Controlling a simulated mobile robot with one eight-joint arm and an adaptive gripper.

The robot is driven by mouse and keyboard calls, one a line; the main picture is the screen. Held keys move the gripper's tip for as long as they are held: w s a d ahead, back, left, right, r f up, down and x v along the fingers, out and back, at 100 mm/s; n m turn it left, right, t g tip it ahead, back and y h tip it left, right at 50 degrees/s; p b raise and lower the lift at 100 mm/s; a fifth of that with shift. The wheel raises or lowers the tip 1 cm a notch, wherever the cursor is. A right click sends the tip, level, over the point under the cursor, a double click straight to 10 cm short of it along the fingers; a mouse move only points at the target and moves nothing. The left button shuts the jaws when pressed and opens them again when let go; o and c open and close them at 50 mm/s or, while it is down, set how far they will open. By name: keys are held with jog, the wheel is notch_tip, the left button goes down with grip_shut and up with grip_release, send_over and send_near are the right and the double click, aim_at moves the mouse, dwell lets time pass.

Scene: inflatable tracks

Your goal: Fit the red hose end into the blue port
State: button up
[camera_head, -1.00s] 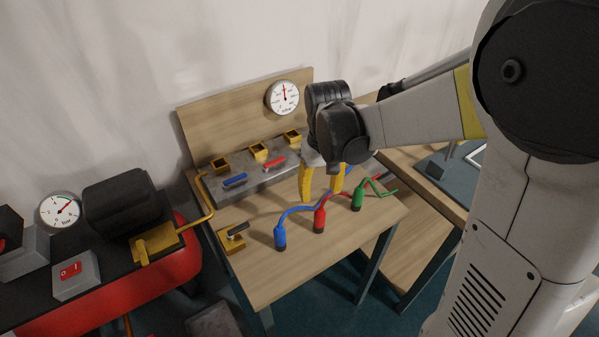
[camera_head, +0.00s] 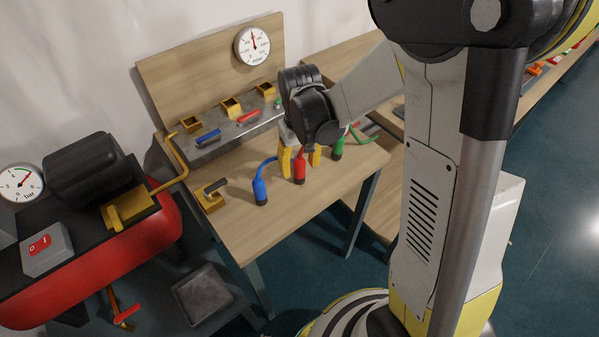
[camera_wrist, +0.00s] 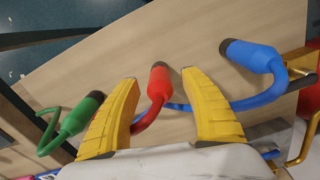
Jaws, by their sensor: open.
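The red hose end (camera_head: 300,168) stands on the wooden bench between a blue hose end (camera_head: 260,190) and a green one (camera_head: 338,148). My gripper (camera_head: 301,172) is over it, with its two yellow fingers open and one on each side. In the wrist view, the red hose end (camera_wrist: 159,84) lies between the spread fingertips (camera_wrist: 160,77), with a visible gap on both sides. No plainly blue port shows; a blue lever (camera_head: 208,136) sits by the left yellow square socket (camera_head: 190,123) on the grey block.
The grey block (camera_head: 226,134) also carries a red lever (camera_head: 248,117) and more yellow sockets. A gauge (camera_head: 253,46) is on the backboard. A yellow fitting with a dark lever (camera_head: 210,197) is at the bench's left. A red compressor (camera_head: 100,258) stands further left.

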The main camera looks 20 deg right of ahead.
aim_at(299, 158)
jog(key=shift+c, duration=0.5)
grip_shut()
jog(key=shift+r, duration=0.15)
notch_tip(299, 158, up, 4)
jog(key=shift+r+p, duration=0.1)
jog(key=shift+p, duration=1.1)
jog(key=s+d+r+p, duration=0.4)
jog(key=d+r, duration=0.2)
jog(key=d, duration=0.4)
jog(key=shift+d+r, duration=0.4)
